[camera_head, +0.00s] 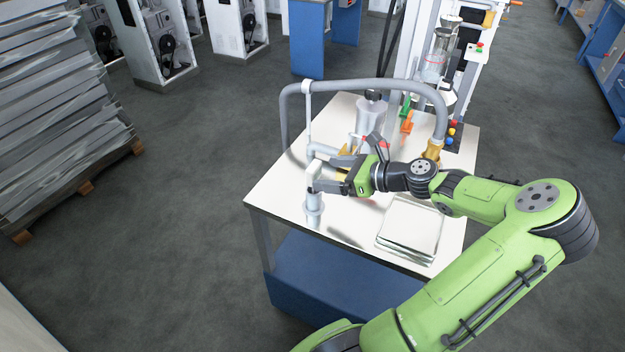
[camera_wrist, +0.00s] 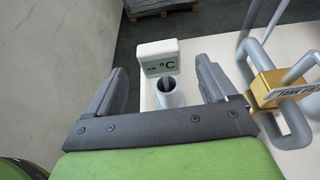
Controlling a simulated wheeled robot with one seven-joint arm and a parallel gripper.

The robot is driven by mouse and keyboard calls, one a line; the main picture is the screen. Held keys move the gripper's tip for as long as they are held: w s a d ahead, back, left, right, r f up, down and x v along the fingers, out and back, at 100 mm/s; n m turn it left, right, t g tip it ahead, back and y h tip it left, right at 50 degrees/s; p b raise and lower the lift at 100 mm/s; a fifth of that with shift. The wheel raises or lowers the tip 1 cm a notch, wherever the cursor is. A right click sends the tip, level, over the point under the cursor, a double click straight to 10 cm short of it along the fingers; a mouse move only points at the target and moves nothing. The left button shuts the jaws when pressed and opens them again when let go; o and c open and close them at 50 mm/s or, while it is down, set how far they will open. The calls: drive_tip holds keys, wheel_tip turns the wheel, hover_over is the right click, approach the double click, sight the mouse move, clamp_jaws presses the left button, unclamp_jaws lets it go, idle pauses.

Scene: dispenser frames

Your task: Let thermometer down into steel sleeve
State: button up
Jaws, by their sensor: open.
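The thermometer has a white block head (camera_wrist: 158,57) with a dark °C display, between my fingers and apart from both in the wrist view. A short piece of its thin stem appears below the head, at the mouth of the steel sleeve (camera_wrist: 172,99). I cannot tell how deep the stem sits. In the head view the sleeve (camera_head: 313,207) stands upright near the table's front left edge. My gripper (camera_head: 316,169) is open around the space just above it. In the wrist view my gripper (camera_wrist: 161,76) holds nothing between its spread fingers.
The white table (camera_head: 283,186) carries a grey bent pipe (camera_head: 365,86) arching over the work area and a stack of clear plates (camera_head: 412,226) at front right. A yellow labelled block with grey pipes (camera_wrist: 266,88) is close to the right finger.

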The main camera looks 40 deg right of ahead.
sight(318, 171)
drive_tip(key=b+x, duration=0.2)
drive_tip(key=x, duration=0.5)
drive_tip(key=shift+w+r, duration=0.1)
drive_tip(key=shift+w, duration=0.05)
